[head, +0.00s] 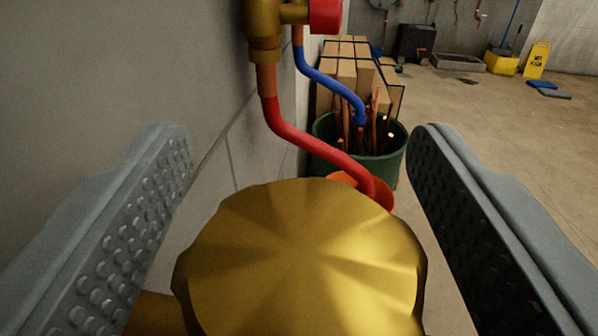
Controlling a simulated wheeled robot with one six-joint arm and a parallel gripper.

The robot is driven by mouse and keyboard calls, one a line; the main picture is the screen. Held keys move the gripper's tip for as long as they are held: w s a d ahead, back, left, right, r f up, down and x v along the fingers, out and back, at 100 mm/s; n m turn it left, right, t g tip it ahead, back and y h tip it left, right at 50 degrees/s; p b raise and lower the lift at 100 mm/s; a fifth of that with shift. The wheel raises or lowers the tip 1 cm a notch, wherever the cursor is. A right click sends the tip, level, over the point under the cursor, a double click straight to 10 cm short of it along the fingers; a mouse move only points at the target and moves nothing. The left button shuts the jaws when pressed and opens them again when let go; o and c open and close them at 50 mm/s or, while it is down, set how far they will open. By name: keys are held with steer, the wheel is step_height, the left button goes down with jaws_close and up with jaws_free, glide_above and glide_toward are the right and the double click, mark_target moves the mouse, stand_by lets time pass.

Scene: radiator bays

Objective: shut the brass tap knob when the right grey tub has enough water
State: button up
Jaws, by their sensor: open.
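The brass tap knob (300,255) is large and close at the bottom centre, with a scalloped rim and a ridged face. My gripper (300,190) is open, with one studded grey finger to the left of the knob and one to the right. A gap shows between the knob and the right finger; contact at the left finger cannot be told. I cannot make out the right grey tub or its water level in this view.
A wall (110,70) runs along the left. Ahead are a brass fitting (262,25), a red hose (310,142), a blue hose (325,80), a green bin (380,168) of copper pipes and stacked boxes (352,62). A yellow sign (538,60) stands far right. Floor at right is mostly clear.

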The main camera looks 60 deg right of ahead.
steer(key=v, duration=1.7)
steer(key=shift+a, duration=0.15)
